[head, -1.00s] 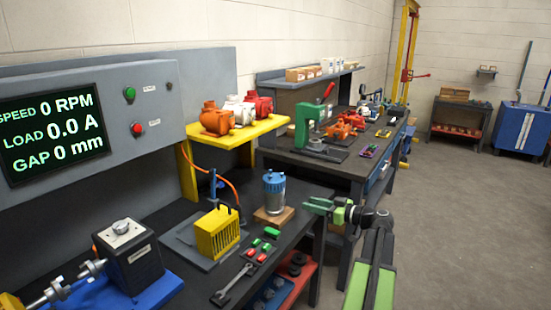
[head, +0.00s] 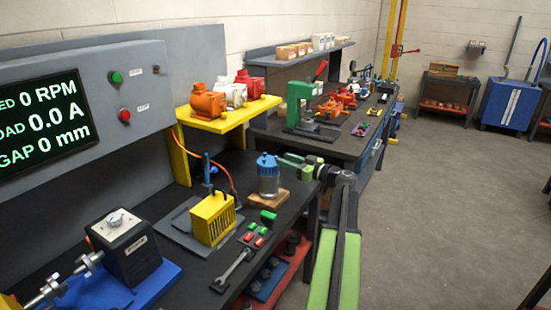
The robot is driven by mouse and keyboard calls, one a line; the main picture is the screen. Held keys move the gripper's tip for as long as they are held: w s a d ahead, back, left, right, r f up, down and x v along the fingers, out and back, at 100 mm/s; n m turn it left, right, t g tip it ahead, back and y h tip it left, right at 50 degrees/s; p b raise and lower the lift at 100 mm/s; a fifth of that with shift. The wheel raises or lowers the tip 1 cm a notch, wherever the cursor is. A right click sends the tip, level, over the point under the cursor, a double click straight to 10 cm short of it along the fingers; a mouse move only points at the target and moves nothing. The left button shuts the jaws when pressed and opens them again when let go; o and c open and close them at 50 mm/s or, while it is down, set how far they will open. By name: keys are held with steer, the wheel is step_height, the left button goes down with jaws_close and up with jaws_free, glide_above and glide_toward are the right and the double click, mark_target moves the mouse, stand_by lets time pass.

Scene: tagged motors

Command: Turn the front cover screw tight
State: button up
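My gripper (head: 288,162), with green fingers, is just right of the motor's upper part in the picture. Its fingers look spread apart, with nothing seen between them. I cannot tell whether it touches the motor.
A yellow slotted box (head: 213,219), red and green pieces (head: 258,231) and a wrench (head: 233,268) lie left and in front of the motor. A yellow shelf (head: 228,118) carries several motors. A green press (head: 301,103) stands behind. The floor at right is clear.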

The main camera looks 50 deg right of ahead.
mark_target(277, 156)
steer(key=w, duration=0.5)
steer(key=shift+a, duration=0.25)
